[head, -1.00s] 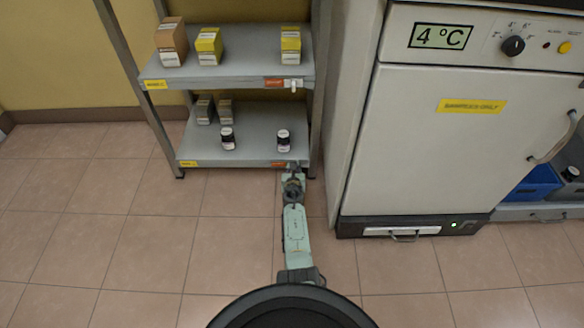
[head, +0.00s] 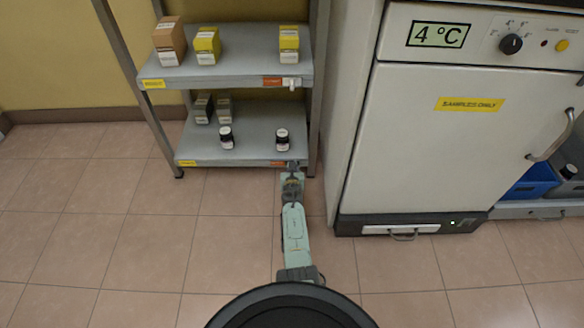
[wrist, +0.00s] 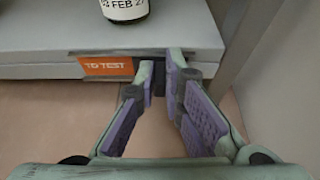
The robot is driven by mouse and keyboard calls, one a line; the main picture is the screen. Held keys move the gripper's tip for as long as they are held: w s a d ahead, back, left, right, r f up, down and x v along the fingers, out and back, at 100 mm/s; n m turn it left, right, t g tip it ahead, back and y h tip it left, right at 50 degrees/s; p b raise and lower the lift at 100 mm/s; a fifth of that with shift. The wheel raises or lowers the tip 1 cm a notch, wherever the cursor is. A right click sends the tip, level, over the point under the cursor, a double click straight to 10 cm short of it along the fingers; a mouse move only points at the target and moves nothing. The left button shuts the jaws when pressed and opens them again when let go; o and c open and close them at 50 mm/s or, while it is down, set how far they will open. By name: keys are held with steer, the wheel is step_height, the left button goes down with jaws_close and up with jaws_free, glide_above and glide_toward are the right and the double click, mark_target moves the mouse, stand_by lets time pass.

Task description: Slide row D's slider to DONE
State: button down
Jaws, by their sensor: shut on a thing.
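The lower shelf's front edge has an orange label (head: 278,163) near its right end. In the wrist view it reads "TO TEST" (wrist: 108,66). A yellow label (head: 188,163), too small to read, is at the left end of that edge. My gripper (head: 293,166) is at the edge, just right of the orange label. In the wrist view my gripper (wrist: 162,76) has its fingertips close together against the edge, shut on the slider. The slider is mostly hidden between the fingertips; only something dark shows there.
Two dark bottles, left (head: 226,138) and right (head: 282,140), stand on the lower shelf near its front. Small boxes (head: 213,107) stand behind them. The upper shelf (head: 225,72) holds several boxes. A refrigerator (head: 450,130) is close on the right. Floor is clear left.

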steer(key=a, duration=0.6)
steer(key=shift+a, duration=0.15)
steer(key=c, duration=2)
jaws_free()
steer(key=shift+a, duration=0.1)
steer(key=shift+o, duration=0.2)
